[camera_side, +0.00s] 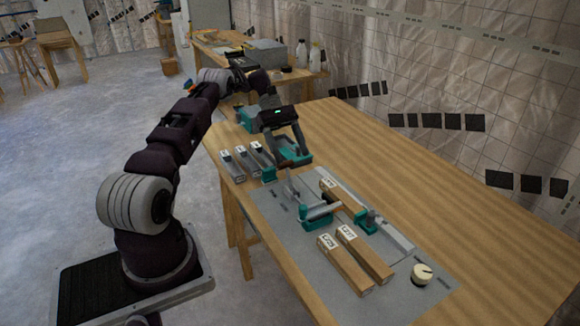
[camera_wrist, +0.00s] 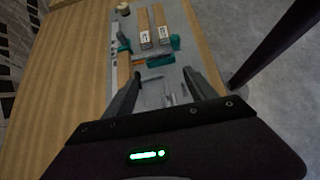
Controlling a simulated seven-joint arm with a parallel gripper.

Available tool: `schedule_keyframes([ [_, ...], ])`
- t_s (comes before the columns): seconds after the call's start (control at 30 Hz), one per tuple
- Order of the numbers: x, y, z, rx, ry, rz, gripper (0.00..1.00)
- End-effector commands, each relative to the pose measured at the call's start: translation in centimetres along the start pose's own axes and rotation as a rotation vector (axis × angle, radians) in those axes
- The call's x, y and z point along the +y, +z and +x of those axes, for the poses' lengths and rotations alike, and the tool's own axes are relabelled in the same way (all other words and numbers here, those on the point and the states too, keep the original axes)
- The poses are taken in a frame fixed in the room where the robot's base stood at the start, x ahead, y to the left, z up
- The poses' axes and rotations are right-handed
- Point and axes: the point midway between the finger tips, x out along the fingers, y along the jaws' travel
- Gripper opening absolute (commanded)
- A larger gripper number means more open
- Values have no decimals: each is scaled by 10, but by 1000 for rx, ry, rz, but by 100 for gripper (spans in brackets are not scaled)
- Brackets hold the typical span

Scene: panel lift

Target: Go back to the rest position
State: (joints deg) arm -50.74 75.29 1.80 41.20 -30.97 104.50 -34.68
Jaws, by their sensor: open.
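My gripper (camera_side: 293,158) is above the wooden table, over the far-left end of the grey work mat, in the side view. In the wrist view my gripper (camera_wrist: 160,92) shows its two dark fingers spread apart with nothing between them. The grey mat (camera_wrist: 180,25) lies beyond the fingers. It bears teal fixtures, one of which (camera_side: 316,216) stands just in front of my gripper in the side view. Whether the fingers touch anything below is hard to tell.
Two labelled wooden blocks (camera_side: 365,254) lie at the mat's near end, beside a round cream knob (camera_side: 422,273). Another wooden block (camera_side: 342,199) lies between teal fixtures. Several grey labelled bars (camera_side: 241,160) lie left of my gripper. The table's right side (camera_side: 390,165) is clear.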

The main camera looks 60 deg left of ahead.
Motion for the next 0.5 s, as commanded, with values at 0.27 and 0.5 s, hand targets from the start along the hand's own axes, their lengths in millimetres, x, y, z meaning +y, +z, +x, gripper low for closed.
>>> schedule_keyframes([
  [0.27,0,20,-16,-1,-1,0,65],
  [0.5,2,25,-17,9,-4,11,65],
])
